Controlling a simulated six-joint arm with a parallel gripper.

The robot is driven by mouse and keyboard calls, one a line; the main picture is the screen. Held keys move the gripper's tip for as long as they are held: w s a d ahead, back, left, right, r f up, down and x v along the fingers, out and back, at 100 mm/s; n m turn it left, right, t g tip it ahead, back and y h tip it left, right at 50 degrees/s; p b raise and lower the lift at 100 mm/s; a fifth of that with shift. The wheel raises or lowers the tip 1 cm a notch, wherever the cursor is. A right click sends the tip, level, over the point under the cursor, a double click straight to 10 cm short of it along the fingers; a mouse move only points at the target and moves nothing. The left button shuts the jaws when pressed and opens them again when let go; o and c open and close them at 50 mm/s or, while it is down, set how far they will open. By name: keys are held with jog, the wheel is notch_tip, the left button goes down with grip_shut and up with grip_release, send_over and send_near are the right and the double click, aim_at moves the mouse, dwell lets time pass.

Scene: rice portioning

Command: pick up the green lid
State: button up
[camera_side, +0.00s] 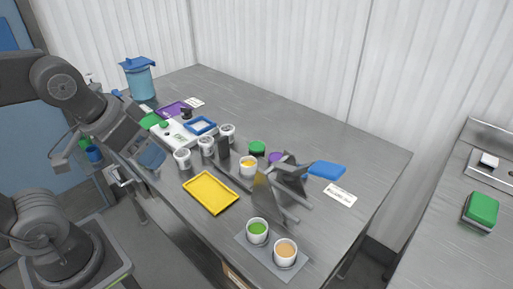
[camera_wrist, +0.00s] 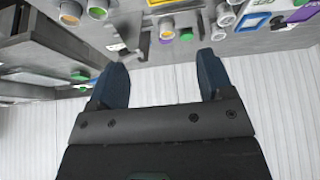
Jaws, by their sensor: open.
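A small round green lid (camera_side: 257,147) lies on the steel table in the side view, behind a white cup with yellow contents (camera_side: 248,167). A small round green thing (camera_wrist: 187,34) near the top of the wrist view may be this lid. My gripper (camera_side: 152,156) is at the left in the side view, by the table's front-left edge and well away from the lid. In the wrist view my gripper (camera_wrist: 160,75) shows two dark blue fingers spread apart with nothing between them.
A metal holder (camera_side: 275,195) stands right of the yellow cup, with a purple lid (camera_side: 276,157) and blue board (camera_side: 327,170) nearby. A yellow tray (camera_side: 210,192) lies in front. White cups (camera_side: 183,158) stand left. Green (camera_side: 257,231) and orange-filled (camera_side: 285,253) cups stand at front.

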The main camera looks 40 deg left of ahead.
jog(key=shift+o, duration=1.2)
jog(key=w+r+m+g, duration=0.2)
jog(key=w+r+m, duration=0.25)
jog(key=w, duration=0.55)
jog(key=m+g, duration=0.4)
jog(key=m, duration=1)
send_over(258, 146)
jog(key=shift+n, duration=0.25)
notch_tip(258, 146, down, 22)
jog(key=shift+s+r, duration=0.15)
jog(key=shift+r, duration=0.05)
jog(key=shift+w+a+f, duration=0.1)
jog(key=shift+f, duration=1.5)
jog(key=shift+w+f, duration=0.1)
jog(key=shift+f, duration=1.45)
jog(key=c, duration=1)
